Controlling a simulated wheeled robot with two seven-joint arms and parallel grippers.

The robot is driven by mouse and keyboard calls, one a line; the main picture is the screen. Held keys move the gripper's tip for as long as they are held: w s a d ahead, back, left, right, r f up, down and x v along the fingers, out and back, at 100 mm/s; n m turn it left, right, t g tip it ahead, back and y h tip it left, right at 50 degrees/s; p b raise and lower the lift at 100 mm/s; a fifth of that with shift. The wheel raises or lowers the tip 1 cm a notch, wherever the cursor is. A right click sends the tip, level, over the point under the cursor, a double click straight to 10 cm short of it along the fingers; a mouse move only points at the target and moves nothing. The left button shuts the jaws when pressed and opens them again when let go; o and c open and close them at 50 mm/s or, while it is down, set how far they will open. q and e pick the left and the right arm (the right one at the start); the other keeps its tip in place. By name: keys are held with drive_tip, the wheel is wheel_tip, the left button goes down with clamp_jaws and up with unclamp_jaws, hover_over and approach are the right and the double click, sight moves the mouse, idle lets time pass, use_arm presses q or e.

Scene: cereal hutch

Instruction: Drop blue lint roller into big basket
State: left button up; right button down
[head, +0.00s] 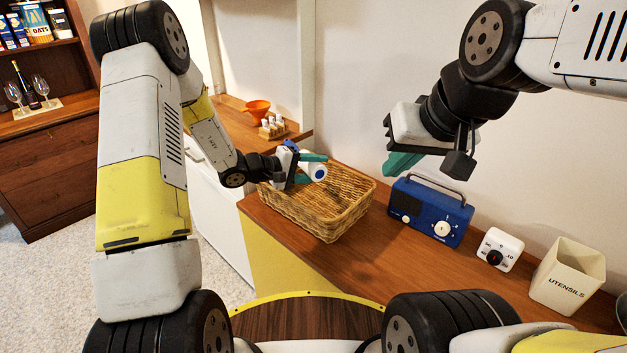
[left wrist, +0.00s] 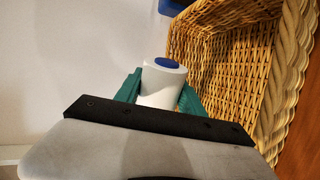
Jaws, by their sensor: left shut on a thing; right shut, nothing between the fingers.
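The lint roller (head: 314,172) has a white roll with a blue end; it also shows in the left wrist view (left wrist: 165,77). My left gripper (head: 306,171) is shut on it, with a green finger on each side of the roll. In the head view the roller is over the left part of the big wicker basket (head: 335,227). The basket also shows in the left wrist view (left wrist: 290,90), to the right of the roller, and its inside looks empty where visible. My right gripper (head: 403,163) is shut and empty, raised above the blue radio.
The basket stands on a wooden counter (head: 389,252). To its right are a blue radio (head: 430,210), a white timer (head: 499,250) and a utensils holder (head: 567,278). Behind it are an orange funnel (head: 256,109) and a small rack of jars (head: 272,127).

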use_arm(q)
drive_tip(key=o, duration=1.5)
drive_tip(key=shift+o, duration=0.2)
drive_tip(key=v, duration=0.7)
drive_tip(key=shift+s+a+r, duration=0.15)
drive_tip(key=shift+s+a, duration=0.05)
drive_tip(key=shift+a, duration=0.15)
drive_tip(key=s+d+r+m+g+y, duration=0.1)
drive_tip(key=s+r+m+g+y, duration=0.3)
drive_tip(key=s+r, duration=1)
drive_tip(key=s+a+r+m+t+y, duration=0.2)
drive_tip(key=s+a+y, duration=0.4)
drive_tip(key=s+a, duration=0.5)
wheel_tip(320, 180, up, 2)
drive_tip(key=shift+s+r+t+y, duration=0.1)
drive_tip(key=shift+s+t+y, duration=0.2)
drive_tip(key=shift+s+t, duration=0.55)
